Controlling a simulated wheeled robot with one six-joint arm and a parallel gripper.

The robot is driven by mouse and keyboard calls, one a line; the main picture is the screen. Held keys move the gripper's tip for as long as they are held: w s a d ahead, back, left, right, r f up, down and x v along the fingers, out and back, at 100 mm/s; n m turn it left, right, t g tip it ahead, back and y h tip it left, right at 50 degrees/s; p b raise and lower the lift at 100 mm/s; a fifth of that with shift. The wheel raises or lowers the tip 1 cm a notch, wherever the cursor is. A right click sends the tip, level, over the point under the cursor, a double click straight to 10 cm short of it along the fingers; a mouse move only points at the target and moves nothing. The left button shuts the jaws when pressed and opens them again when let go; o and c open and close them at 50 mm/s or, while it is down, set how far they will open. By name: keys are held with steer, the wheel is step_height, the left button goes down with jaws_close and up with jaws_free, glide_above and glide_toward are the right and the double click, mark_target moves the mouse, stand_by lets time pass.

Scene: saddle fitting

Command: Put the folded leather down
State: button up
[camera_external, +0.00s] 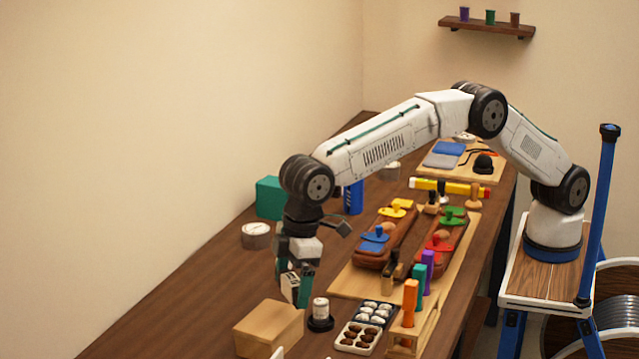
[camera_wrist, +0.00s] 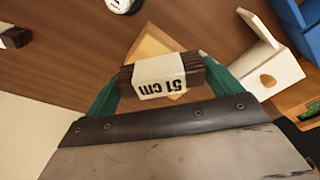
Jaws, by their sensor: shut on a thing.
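The folded leather (camera_wrist: 160,76) is a small dark brown bundle with a white band marked "51 cm". In the wrist view it sits between the green fingers of my gripper (camera_wrist: 161,82), which are shut on its two ends. In the external view my gripper (camera_external: 296,286) points down at the front of the bench, with the pale-banded bundle (camera_external: 290,288) partly hidden by a finger. The bundle is above the bench, just behind a light wooden box (camera_external: 268,328). A light wooden surface (camera_wrist: 150,45) shows beyond the bundle in the wrist view.
A small white jar on a dark base (camera_external: 320,312) stands close right of my gripper. Trays of small pieces (camera_external: 356,337) and a rack of coloured handles (camera_external: 411,310) are further right. A round tin (camera_external: 256,236) stands behind. The bench (camera_external: 195,300) is bare at left.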

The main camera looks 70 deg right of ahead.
mark_target(289, 299)
steer(key=shift+w+a+f, duration=0.1)
steer(key=shift+w+a, duration=0.2)
steer(key=shift+w, duration=0.05)
steer(key=shift+f, duration=1.65)
steer(key=shift+f, duration=0.1)
steer(key=o, duration=0.8)
steer(key=shift+f, duration=0.1)
steer(key=r, duration=0.4)
steer(key=s+d+r, duration=0.1)
steer(key=r, duration=0.7)
steer(key=shift+s+d+r, duration=0.15)
steer(key=shift+d, duration=0.05)
